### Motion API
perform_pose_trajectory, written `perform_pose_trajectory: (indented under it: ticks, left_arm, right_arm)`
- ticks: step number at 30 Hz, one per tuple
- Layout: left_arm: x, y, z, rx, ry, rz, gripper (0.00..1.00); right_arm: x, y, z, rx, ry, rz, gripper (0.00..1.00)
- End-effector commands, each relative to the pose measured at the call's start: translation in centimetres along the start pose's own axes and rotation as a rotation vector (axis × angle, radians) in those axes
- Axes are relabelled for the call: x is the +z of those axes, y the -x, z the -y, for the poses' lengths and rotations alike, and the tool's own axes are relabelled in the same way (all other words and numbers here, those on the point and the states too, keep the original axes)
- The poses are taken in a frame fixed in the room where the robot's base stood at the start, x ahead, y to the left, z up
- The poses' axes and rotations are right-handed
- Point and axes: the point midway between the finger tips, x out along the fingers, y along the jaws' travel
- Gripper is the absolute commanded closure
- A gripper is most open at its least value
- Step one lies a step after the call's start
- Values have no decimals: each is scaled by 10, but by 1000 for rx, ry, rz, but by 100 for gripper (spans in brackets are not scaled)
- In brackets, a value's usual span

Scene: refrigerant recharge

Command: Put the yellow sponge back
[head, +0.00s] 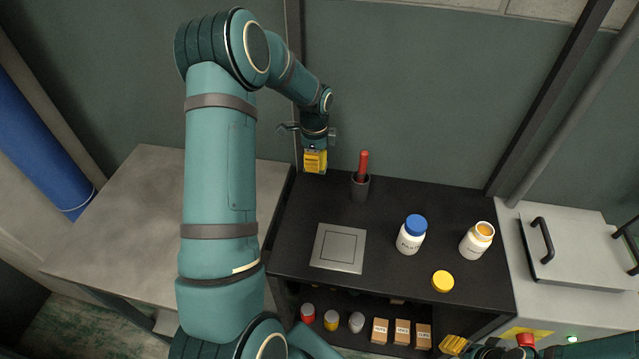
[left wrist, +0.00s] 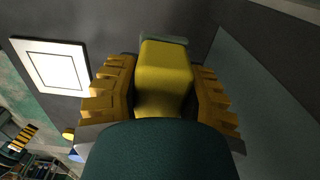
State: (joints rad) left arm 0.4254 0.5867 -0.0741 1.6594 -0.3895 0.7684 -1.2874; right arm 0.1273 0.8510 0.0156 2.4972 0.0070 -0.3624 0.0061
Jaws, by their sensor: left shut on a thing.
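The yellow sponge (left wrist: 165,78), with a grey-green far end, is between the fingers of my left gripper (left wrist: 163,95) in the left wrist view. The fingers press on both its sides. In the head view my left gripper (head: 315,160) points down at the back left corner of the dark table, left of a black cup. The sponge is hard to tell from the yellow fingers there, and I cannot tell whether it touches the tabletop. My right gripper (head: 454,345) shows only in part at the bottom right edge; its opening is unclear.
The dark table (head: 400,290) holds a black cup (head: 359,187) with a red-handled tool, a grey square plate (head: 339,248), a blue-capped bottle (head: 411,236), an open bottle (head: 476,241) and a yellow lid (head: 443,281). Jars and boxes (head: 402,332) fill the shelf below. A wall stands behind.

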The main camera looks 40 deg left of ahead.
Motion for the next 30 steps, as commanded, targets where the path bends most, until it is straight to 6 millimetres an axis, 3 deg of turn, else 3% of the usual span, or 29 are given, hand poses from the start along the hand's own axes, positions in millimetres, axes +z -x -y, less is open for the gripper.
perform_pose_trajectory:
  ticks: [4, 13, 18, 30]
  left_arm:
    - [0, -30, -1, 3, 0, 1, 93]
    - [-1, -55, -1, 1, 0, 1, 93]
    - [0, -78, -1, 2, 1, 1, 93]
    - [0, -85, 0, -1, 1, 1, 93]
  right_arm:
    - [2, -4, -2, -1, 2, 4, 53]
    - [4, -7, -2, -1, 3, 7, 53]
    - [5, -10, -4, -1, 3, 10, 53]
    - [6, -12, -4, -1, 4, 12, 53]
